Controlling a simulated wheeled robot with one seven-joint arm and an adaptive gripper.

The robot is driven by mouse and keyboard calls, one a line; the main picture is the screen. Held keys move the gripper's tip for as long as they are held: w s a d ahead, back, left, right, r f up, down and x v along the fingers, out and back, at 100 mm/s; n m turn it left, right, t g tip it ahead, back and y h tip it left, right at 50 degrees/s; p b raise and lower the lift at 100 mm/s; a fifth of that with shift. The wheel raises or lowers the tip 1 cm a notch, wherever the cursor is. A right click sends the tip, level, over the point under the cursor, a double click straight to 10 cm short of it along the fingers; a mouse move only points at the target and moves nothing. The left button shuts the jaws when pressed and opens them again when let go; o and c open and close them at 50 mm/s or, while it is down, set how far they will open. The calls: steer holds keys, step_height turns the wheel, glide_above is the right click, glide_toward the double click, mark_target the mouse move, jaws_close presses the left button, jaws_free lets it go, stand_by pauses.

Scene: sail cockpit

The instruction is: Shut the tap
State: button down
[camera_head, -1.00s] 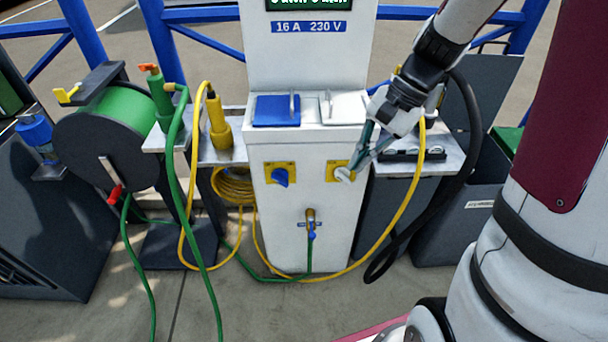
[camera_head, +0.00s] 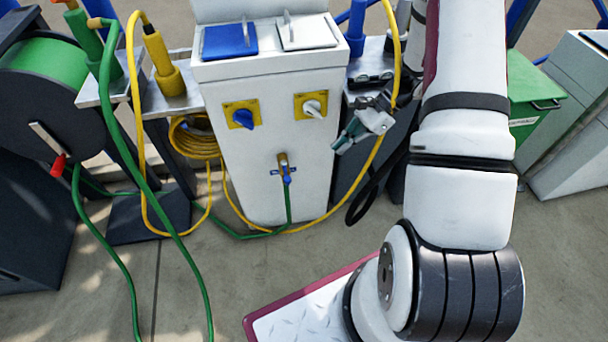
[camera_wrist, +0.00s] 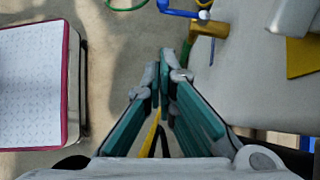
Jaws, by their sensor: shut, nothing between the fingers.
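The brass tap (camera_head: 283,160) sits low on the front of the white pedestal, with blue parts at it and the green hose running down below. In the wrist view the tap (camera_wrist: 208,27) is at the upper right, with a blue lever (camera_wrist: 180,12) reaching left from it. My gripper (camera_head: 342,143) is shut and empty, right of the tap and apart from it, by the pedestal's right edge. In the wrist view the gripper's fingertips (camera_wrist: 165,68) meet below and left of the tap. I cannot tell how far the tap is turned.
Above the tap are a blue knob (camera_head: 243,118) and a white knob (camera_head: 313,107) on yellow plates. A yellow cable (camera_head: 372,160) hangs near my gripper. A green hose reel (camera_head: 50,75) stands left. The floor in front of the pedestal is mostly clear.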

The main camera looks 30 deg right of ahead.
stand_by(0.3)
steer(key=b, duration=0.3)
glide_toward(286, 172)
steer(key=s+a+f, duration=0.2)
steer(key=s+f, duration=0.2)
steer(key=shift+a+f, duration=0.3)
steer(key=shift+a, duration=0.3)
steer(key=shift+a, duration=0.1)
steer(key=shift+s+a+m+t+b, duration=0.1)
steer(key=shift+a+m+t+b, duration=0.15)
steer(key=shift+m+b, duration=0.2)
